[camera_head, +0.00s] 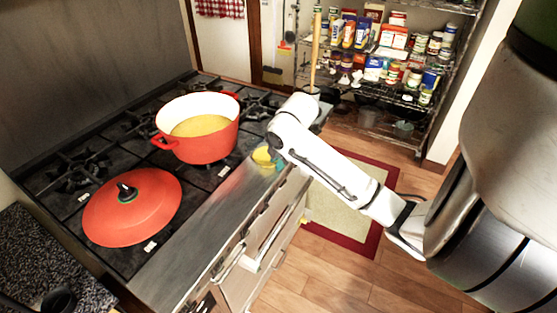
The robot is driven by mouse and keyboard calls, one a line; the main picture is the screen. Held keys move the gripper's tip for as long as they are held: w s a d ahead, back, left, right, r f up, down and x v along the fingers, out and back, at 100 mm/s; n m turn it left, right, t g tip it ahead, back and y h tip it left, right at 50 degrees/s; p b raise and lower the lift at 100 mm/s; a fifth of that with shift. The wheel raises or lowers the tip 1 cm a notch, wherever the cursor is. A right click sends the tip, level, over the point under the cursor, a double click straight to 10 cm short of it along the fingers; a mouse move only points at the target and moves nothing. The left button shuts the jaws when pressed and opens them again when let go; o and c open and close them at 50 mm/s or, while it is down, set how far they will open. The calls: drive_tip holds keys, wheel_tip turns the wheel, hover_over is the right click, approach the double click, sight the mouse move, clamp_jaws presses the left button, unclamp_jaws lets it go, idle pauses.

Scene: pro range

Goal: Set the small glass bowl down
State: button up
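My white arm reaches in from the right, and its far end hangs over the front edge of the steel stove by the red pot. I cannot make out the fingers of my gripper there, nor whether they are open or shut. Just below the arm's end, a small rounded yellow thing (264,155) with a bit of teal beside it shows at the stove's front ledge. I cannot tell whether it is the small glass bowl or whether my gripper touches it. No clear glass bowl can be made out elsewhere.
A red pot (210,145) with yellow contents stands on the black stove. Its red lid (135,212) lies front left. The steel front ledge (205,250) is mostly bare. A rug (345,215) lies on the floor. A stocked wire shelf (385,90) stands behind.

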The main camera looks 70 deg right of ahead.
drive_tip(key=shift+r, duration=0.1)
drive_tip(key=v, duration=1.2)
